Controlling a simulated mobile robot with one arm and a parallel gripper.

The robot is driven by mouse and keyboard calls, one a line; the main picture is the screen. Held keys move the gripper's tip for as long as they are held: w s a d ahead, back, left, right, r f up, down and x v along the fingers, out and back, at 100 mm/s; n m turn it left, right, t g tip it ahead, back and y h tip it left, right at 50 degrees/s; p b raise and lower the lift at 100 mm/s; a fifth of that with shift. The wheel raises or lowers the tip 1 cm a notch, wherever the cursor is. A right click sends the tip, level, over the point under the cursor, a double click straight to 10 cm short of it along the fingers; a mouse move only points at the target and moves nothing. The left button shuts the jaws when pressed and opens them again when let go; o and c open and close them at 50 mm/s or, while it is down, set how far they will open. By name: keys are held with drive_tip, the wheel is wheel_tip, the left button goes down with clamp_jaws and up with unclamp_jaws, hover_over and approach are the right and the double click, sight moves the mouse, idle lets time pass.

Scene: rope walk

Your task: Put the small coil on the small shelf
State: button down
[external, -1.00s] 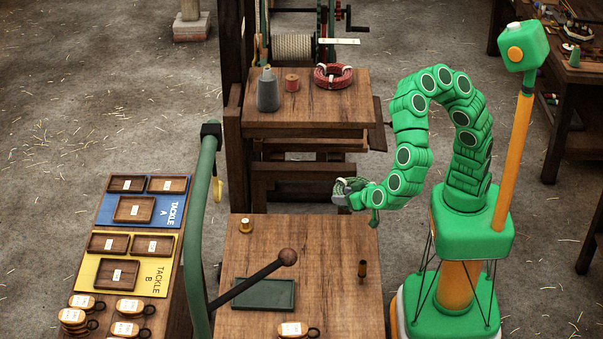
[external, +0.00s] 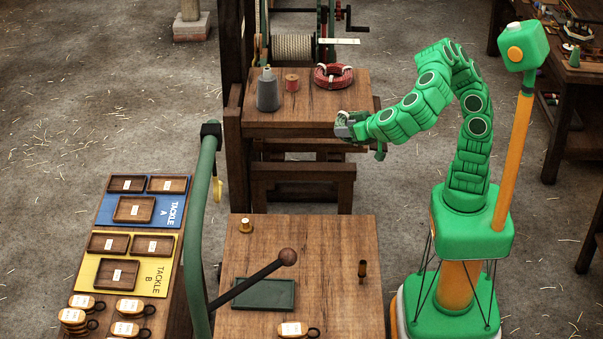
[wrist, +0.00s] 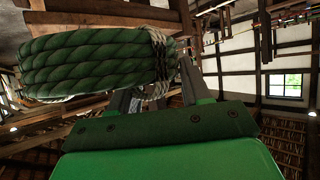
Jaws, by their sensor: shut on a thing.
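My gripper (external: 348,127) is shut on a coil of dark green rope (wrist: 95,62) with pale whipping. The coil fills the upper left of the wrist view, and the gripper fingers (wrist: 157,90) close on its whipped right end. In the external view the gripper is at the front right edge of a wooden stand (external: 308,110), and the coil can hardly be made out there. A red coil (external: 333,77) lies on the stand's top. I cannot tell for sure which surface is the small shelf.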

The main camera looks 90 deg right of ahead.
wheel_tip(320, 180, up, 9)
drive_tip(key=shift+d+r, duration=0.1)
drive_tip(key=s+d+m+g+h, duration=0.2)
drive_tip(key=s+d+m+g, duration=0.15)
drive_tip(key=d, duration=1.05)
drive_tip(key=s+d+m+g+h, duration=0.1)
drive_tip(key=s+d+m+g, duration=0.2)
drive_tip(key=d, duration=1.1)
drive_tip(key=shift+m+g, duration=0.35)
drive_tip(key=f, duration=0.3)
drive_tip(key=w+f, duration=0.1)
drive_tip(key=f, duration=0.1)
drive_tip(key=shift+d+f, duration=0.1)
drive_tip(key=shift+f, duration=0.05)
drive_tip(key=shift+g, duration=0.4)
